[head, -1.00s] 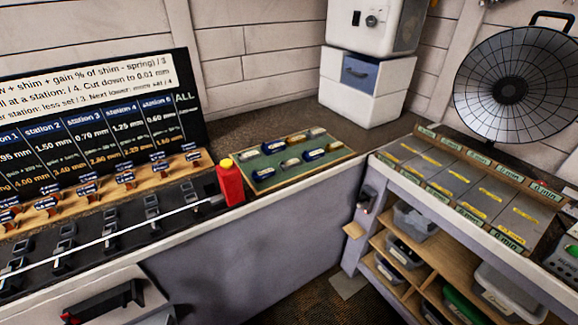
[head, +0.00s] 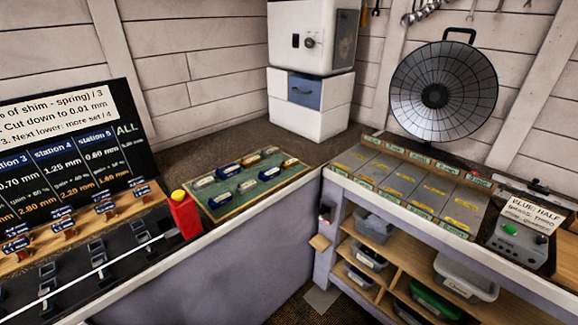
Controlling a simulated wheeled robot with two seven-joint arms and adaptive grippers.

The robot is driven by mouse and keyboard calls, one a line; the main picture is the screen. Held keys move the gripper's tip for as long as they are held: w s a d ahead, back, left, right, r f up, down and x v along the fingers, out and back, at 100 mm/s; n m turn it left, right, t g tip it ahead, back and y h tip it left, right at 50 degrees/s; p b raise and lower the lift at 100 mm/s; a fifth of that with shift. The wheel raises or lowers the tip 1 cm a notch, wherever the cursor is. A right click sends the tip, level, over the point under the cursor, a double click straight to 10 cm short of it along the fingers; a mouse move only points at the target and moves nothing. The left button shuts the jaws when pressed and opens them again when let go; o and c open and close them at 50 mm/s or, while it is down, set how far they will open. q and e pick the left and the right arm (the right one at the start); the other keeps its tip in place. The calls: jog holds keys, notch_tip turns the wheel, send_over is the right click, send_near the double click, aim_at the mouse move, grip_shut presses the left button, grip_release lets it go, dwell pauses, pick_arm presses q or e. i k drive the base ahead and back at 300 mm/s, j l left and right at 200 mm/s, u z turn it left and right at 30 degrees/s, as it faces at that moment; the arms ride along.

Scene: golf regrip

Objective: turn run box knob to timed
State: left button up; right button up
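A grey box with a green button and a dark knob, which looks like the run box (head: 521,246), stands at the right end of the right-hand bench. Its dark knob (head: 541,239) is to the right of the green button (head: 510,229). The knob's setting and any labels around it are too small to read. A card with handwriting, partly legible as "BLUE: HALF", stands behind the box. Neither of my grippers is in view.
Grey panels with yellow labels (head: 400,178) lie left of the box. A round wire-mesh fan (head: 470,90) stands behind. A white cabinet with a dial (head: 285,45) fills the corner. A green tray (head: 225,208) and red bottle (head: 186,215) are on the left bench.

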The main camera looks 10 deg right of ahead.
aim_at(541, 240)
jog(key=z, duration=2.1)
